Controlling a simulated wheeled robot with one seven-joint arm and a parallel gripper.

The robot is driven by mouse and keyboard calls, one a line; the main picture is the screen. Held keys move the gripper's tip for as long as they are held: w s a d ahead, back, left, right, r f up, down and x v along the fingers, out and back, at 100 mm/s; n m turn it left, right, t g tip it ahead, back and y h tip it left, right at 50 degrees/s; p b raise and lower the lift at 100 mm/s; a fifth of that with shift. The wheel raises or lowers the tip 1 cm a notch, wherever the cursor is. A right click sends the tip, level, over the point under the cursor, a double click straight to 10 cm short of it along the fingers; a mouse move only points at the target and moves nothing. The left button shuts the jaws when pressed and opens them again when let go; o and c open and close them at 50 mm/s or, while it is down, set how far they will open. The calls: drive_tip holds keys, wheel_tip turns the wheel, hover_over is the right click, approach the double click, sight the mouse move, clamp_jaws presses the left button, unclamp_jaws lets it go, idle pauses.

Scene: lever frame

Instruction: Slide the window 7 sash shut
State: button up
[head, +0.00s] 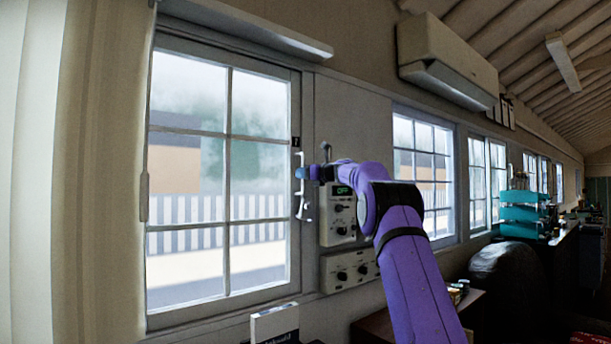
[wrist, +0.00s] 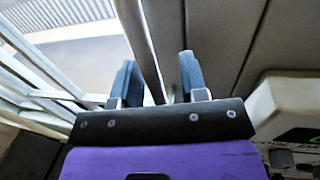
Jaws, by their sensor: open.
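The window 7 sash (head: 229,160) is a white-framed, multi-pane window at the left of the head view, with a small dark "7" plate (head: 296,141) on its right frame. A white upright handle (head: 301,206) is at that right edge. My gripper (head: 306,173) is open at the handle's height, its fingers overlapping the handle in the picture. In the wrist view the two dark fingers (wrist: 158,80) stand apart, with a pale frame edge (wrist: 140,45) beyond them. I cannot tell whether the fingers touch the handle; my gripper partly hides it.
A control box (head: 338,213) with a green "OFF" display and knobs is on the wall just right of the handle, close to my arm. A second knob panel (head: 350,269) is below it. A white box (head: 274,324) stands under the window. Teal trays (head: 523,212) are farther right.

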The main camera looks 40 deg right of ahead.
drive_tip(key=v, duration=1)
drive_tip(key=shift+s, duration=0.35)
drive_tip(key=shift+d, duration=0.1)
drive_tip(key=s+a+f+n+g+y, duration=0.1)
drive_tip(key=s+a+n+g, duration=0.2)
drive_tip(key=a, duration=0.7)
drive_tip(key=s+a+f+n+g, duration=0.1)
drive_tip(key=s+a+n, duration=0.1)
drive_tip(key=a+n, duration=0.5)
drive_tip(key=s+a+f+n+g, duration=0.2)
drive_tip(key=s+a+n, duration=0.1)
drive_tip(key=s+a, duration=0.35)
drive_tip(key=s+a+f+n+g, duration=0.25)
drive_tip(key=s+a, duration=0.25)
drive_tip(key=a, duration=0.3)
drive_tip(key=s+a+f+n+g+h, duration=0.1)
drive_tip(key=s+a+f+n, duration=0.35)
drive_tip(key=s, duration=0.45)
drive_tip(key=s+a+f+n+g+h, duration=0.1)
drive_tip(key=s+a+f+n+g, duration=0.1)
drive_tip(key=s+a+f+n, duration=0.45)
drive_tip(key=s+d+f+n+h, duration=0.1)
drive_tip(key=s+f+n, duration=0.2)
drive_tip(key=s, duration=0.5)
drive_tip(key=s+d+f+n+h, duration=0.2)
drive_tip(key=s+f+n, duration=0.2)
drive_tip(key=s, duration=0.3)
drive_tip(key=shift+s+f+g, duration=0.4)
drive_tip(key=shift+f+g, duration=0.05)
drive_tip(key=shift+f, duration=0.35)
